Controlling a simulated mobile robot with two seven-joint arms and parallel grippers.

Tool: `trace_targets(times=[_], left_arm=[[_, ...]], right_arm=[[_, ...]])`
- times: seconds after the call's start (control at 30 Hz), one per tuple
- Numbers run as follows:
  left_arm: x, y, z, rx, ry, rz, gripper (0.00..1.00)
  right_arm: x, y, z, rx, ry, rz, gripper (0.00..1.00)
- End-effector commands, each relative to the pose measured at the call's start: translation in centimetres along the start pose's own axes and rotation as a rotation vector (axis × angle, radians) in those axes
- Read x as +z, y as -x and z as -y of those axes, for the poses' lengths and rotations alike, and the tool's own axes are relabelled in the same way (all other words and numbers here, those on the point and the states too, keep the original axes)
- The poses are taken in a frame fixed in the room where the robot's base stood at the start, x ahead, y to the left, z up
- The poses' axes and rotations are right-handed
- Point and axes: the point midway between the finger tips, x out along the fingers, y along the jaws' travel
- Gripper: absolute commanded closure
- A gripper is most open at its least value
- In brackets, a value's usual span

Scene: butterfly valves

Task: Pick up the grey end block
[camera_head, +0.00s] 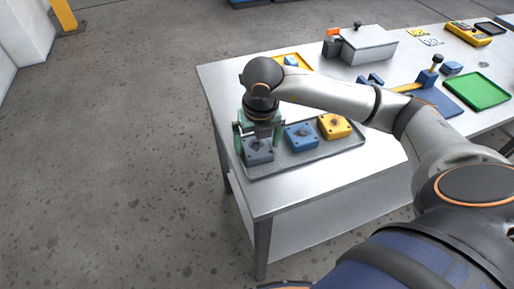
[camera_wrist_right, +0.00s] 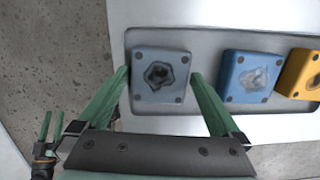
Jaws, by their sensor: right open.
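The grey end block (camera_head: 258,152) sits at the left end of a shallow grey tray (camera_head: 310,161) on the table. It is square, with a dark hollow in its top and small dark dots at its corners. In the right wrist view the grey block (camera_wrist_right: 160,76) lies between the green fingers of my right gripper (camera_wrist_right: 161,78). A finger stands on each side of it, and the jaws are open. In the head view my right gripper (camera_head: 259,138) is over the block and partly hides it.
A blue block (camera_head: 301,137) and a yellow block (camera_head: 334,126) stand in the same tray, right of the grey one. A grey box (camera_head: 368,46), a blue fixture (camera_head: 432,100) and a green tray (camera_head: 477,92) are farther back. The table's left edge is close to the tray.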

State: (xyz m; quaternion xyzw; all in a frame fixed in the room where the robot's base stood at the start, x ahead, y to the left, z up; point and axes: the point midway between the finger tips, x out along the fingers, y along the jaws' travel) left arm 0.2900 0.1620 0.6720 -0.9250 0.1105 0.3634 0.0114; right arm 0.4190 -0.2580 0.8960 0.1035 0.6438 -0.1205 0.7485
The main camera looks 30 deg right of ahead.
Motion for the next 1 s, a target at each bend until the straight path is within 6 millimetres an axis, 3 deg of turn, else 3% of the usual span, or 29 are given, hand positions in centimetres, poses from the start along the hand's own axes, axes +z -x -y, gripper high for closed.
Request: trace_targets(times=[0.17,1.0], left_arm=[[0.17,-0.04,0.17,-0.003,-0.001,0.003,0.50],[-0.20,0.06,-0.04,0.001,-0.001,-0.005,0.50]], right_arm=[[0.00,-0.02,-0.02,0.000,0.000,0.000,0.00],[0.03,0.06,-0.01,0.000,0.000,0.001,0.93]])
